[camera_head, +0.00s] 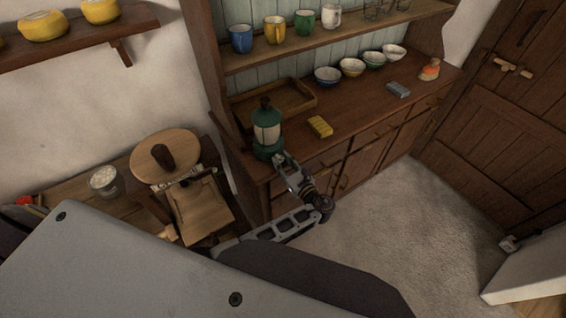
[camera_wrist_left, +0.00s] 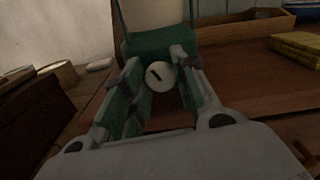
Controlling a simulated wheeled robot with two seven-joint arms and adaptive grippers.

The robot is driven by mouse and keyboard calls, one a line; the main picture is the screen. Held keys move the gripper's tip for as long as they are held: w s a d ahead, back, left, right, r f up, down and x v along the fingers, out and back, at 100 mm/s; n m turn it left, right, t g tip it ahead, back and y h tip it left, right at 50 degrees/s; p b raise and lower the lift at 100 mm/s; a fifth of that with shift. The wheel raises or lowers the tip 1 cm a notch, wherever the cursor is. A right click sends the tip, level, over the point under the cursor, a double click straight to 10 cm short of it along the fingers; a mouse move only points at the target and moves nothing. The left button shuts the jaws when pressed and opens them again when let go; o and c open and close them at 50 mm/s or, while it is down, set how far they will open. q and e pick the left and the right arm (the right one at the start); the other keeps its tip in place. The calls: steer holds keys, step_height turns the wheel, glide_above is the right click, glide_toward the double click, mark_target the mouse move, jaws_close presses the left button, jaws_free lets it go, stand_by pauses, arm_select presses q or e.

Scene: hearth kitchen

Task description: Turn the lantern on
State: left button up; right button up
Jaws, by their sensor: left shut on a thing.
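The green lantern (camera_head: 267,134) with a pale glass stands upright at the left front end of the dresser's counter. Its green base (camera_wrist_left: 160,41) fills the top middle of the left wrist view. A round white knob (camera_wrist_left: 160,76) with a dark slot is on the front of the base. My left gripper (camera_head: 279,160) is at the front of the lantern base, with its fingers on both sides of the knob, shut on it. The lantern glass shows no clear glow. My right gripper is not in view.
A wooden tray (camera_head: 312,98) lies behind the lantern, and a yellow block (camera_head: 320,126) lies right of it. Several bowls and a grey block (camera_head: 398,89) are farther right. Mugs stand on the shelf above. A side table (camera_head: 127,204) is at left. The floor (camera_head: 370,220) in front is clear.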

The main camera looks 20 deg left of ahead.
arm_select(q)
steer(key=shift+n+b, duration=0.4)
steer(key=shift+n, duration=1)
steer(key=o, duration=1)
steer(key=shift+r, duration=0.2)
steer(key=shift+r, duration=4.85)
